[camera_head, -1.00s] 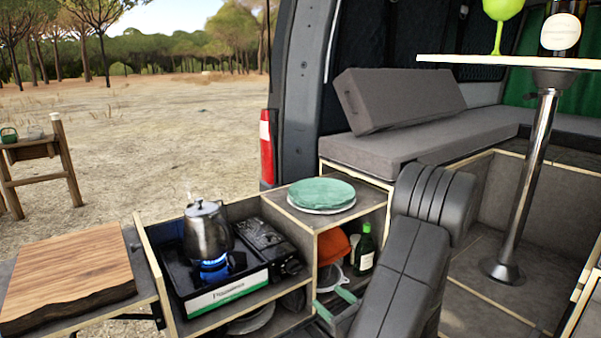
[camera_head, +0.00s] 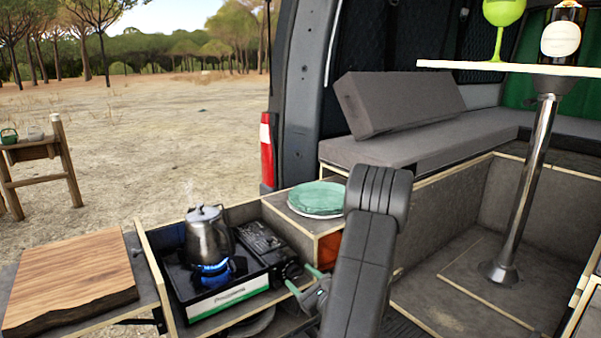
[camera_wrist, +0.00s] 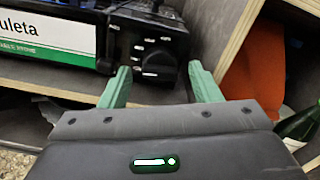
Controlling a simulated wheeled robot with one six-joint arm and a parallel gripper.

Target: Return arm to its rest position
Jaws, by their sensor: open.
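My gripper (camera_head: 305,284) has green fingers and shows in the head view just right of the camping stove, in front of the wooden cabinet, partly hidden by my dark arm. In the wrist view the two green fingers of my gripper (camera_wrist: 160,85) stand apart with nothing between them. The stove's black knob side (camera_wrist: 150,45) lies beyond them. My arm link (camera_head: 362,270) rises in the lower middle of the head view.
A steaming kettle (camera_head: 209,238) stands on the lit stove (camera_head: 228,295). Green plates (camera_head: 318,196) lie on the cabinet. A cutting board (camera_head: 65,280) is at left. In the wrist view, an orange item (camera_wrist: 255,75) and green bottle (camera_wrist: 300,125) are at right. The table post (camera_head: 525,190) stands right.

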